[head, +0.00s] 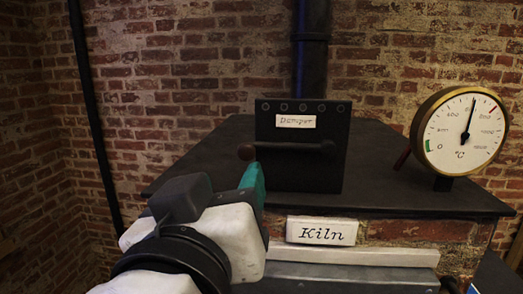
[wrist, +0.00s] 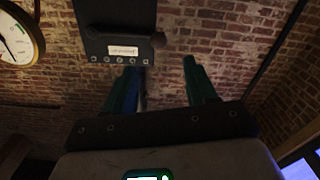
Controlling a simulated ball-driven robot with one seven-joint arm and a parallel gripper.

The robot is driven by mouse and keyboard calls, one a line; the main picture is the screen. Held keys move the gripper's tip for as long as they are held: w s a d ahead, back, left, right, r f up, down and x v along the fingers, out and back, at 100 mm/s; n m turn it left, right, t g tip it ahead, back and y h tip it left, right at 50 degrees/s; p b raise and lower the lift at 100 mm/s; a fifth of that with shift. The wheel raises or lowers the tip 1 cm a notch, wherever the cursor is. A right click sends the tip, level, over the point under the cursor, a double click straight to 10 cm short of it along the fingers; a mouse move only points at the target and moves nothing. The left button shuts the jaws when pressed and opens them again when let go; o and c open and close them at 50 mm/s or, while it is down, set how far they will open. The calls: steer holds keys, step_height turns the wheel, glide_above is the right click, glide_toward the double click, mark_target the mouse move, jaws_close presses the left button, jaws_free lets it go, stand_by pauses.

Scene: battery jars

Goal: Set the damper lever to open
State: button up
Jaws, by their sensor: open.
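The damper plate (head: 318,172) stands upright on top of the kiln, with a "Damper" label (head: 296,121). Its dark lever (head: 290,146) lies about level across the plate, with a round brown knob (head: 246,152) at its left end. My gripper (head: 252,170) is just below the knob in the head view, its teal fingers partly hidden by its white body. In the wrist view, which is upside down, my gripper (wrist: 160,64) is open and empty. The knob (wrist: 157,40) shows just beyond the gap between the fingertips; I cannot tell whether they touch it.
A black flue pipe (head: 311,50) rises behind the plate. A "Kiln" sign (head: 321,231) is on the front. Brick walls stand behind.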

mark_target(245, 154)
steer(key=w, duration=0.3)
steer(key=w+p, duration=0.1)
steer(key=w, duration=0.2)
steer(key=w+p, duration=0.1)
steer(key=w, duration=0.3)
steer(key=shift+d, duration=0.25)
jaws_close()
